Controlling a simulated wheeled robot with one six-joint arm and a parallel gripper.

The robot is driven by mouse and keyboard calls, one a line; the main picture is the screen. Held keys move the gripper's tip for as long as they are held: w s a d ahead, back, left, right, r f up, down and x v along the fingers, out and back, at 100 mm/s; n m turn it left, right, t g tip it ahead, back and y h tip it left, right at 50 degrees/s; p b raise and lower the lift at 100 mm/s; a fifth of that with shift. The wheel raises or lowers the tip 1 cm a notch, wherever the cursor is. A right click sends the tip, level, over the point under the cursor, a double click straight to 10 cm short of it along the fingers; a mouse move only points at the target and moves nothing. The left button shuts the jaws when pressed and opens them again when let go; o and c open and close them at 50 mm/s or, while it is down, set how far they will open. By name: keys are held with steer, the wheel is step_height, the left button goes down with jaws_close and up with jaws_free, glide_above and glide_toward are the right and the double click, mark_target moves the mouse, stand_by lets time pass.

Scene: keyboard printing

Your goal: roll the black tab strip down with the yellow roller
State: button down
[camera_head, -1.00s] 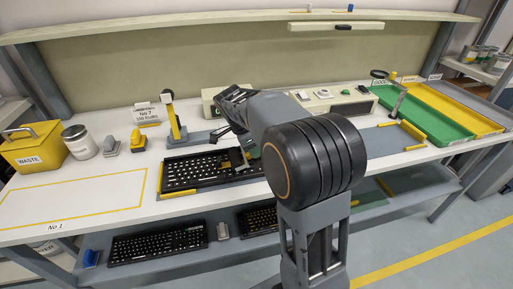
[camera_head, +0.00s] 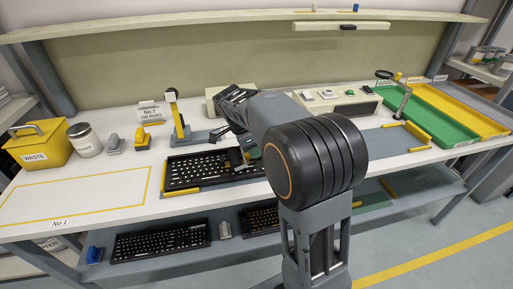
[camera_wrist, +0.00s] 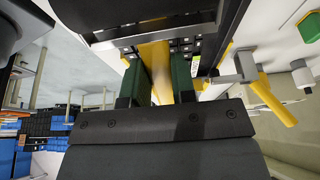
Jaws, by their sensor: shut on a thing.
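A black keyboard (camera_head: 195,170) lies on the bench in a yellow-cornered holder. My gripper (camera_head: 237,158) is low over the right part of this keyboard, partly behind my arm. In the wrist view my gripper (camera_wrist: 156,72) has its two green fingers shut on a yellow bar-like piece, taken as the yellow roller (camera_wrist: 155,58). The roller's far end is hidden by a dark bar, with keys showing close by. I cannot tell whether the roller touches the keyboard. I cannot make out the black tab strip.
A yellow WASTE bin (camera_head: 39,145), a jar (camera_head: 85,140), a grey block (camera_head: 115,144) and a yellow block (camera_head: 142,138) stand at the left. A yellow post (camera_head: 178,115) rises behind the keyboard. Green (camera_head: 440,120) and yellow trays lie at the right. The marked area front left is clear.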

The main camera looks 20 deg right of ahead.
steer(key=shift+a, duration=0.3)
step_height(320, 180, up, 8)
steer(key=p, duration=0.6)
steer(key=shift+w, duration=0.1)
stand_by(0.5)
